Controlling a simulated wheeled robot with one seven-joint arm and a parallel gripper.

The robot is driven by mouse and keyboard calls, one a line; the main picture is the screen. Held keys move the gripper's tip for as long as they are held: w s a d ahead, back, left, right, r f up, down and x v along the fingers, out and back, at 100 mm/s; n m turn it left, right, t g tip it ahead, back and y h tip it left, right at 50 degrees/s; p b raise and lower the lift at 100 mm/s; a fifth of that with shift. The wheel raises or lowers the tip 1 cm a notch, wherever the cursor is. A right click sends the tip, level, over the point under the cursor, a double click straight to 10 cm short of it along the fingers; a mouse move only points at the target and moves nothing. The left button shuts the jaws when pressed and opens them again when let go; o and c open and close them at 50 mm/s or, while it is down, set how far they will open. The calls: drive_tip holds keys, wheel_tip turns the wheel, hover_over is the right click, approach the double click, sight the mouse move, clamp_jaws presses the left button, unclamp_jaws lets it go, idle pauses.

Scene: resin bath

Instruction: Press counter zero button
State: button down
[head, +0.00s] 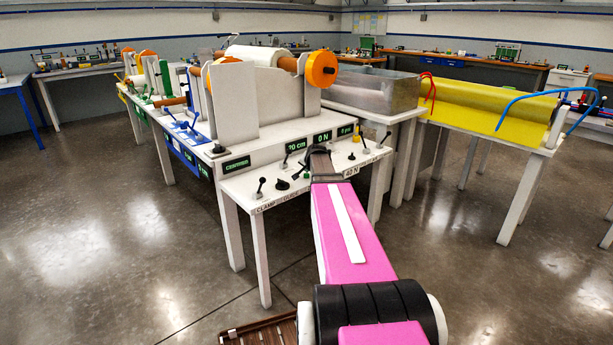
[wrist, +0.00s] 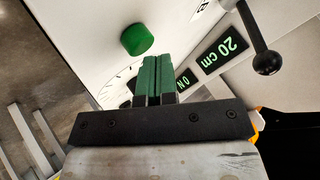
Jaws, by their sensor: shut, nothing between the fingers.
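A round green button (wrist: 137,38) stands on the white panel in the wrist view, just beyond and slightly left of the fingertips. I cannot read a label for it. A small green spot, perhaps the same button, shows beside my arm in the head view (head: 306,174). My gripper (wrist: 157,58) has its green fingers shut together with nothing between them. They look apart from the button. In the head view my arm hides most of the gripper. Green-lettered displays read "20 cm" (wrist: 220,50) and "0 N" (wrist: 185,84) beside the fingers.
A black-knobbed lever (wrist: 267,62) rises right of the fingers. A dial with tick marks (wrist: 118,82) is partly hidden behind them. In the head view more levers (head: 260,187) stand on the front control shelf (head: 240,189). A roller with orange ends (head: 321,69) is behind. Floor is clear left.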

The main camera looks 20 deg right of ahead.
sight(308, 174)
drive_tip(key=shift+f, duration=0.6)
idle(0.7)
idle(0.7)
drive_tip(key=shift+r, duration=1)
drive_tip(key=shift+r, duration=2.5)
